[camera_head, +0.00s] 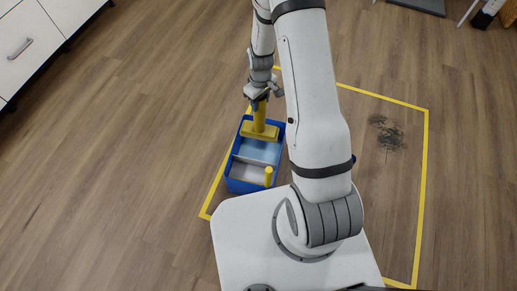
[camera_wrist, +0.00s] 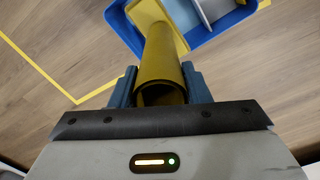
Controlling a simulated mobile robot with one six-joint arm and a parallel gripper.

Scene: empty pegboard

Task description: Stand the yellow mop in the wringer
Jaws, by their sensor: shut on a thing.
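My gripper (camera_head: 258,98) is shut on the yellow mop (camera_head: 259,112), around its thick round handle. The handle points down to a flat yellow piece (camera_head: 260,131) at the far end of the blue bucket (camera_head: 229,168). In the wrist view the handle (camera_wrist: 162,65) stands between my two blue-grey fingers (camera_wrist: 160,88), its open end towards the camera. The flat yellow piece (camera_wrist: 150,14) shows beyond it, over the bucket (camera_wrist: 122,22). I cannot tell whether this piece is the mop's foot or the wringer, nor whether it touches the bucket.
The bucket has a light blue section (camera_head: 259,152) and a grey section (camera_head: 248,172). A short yellow post (camera_head: 269,176) stands at its near right. Yellow tape (camera_head: 425,170) outlines the floor area, with a dark stain (camera_head: 391,138) to the right. Floor to the left is clear.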

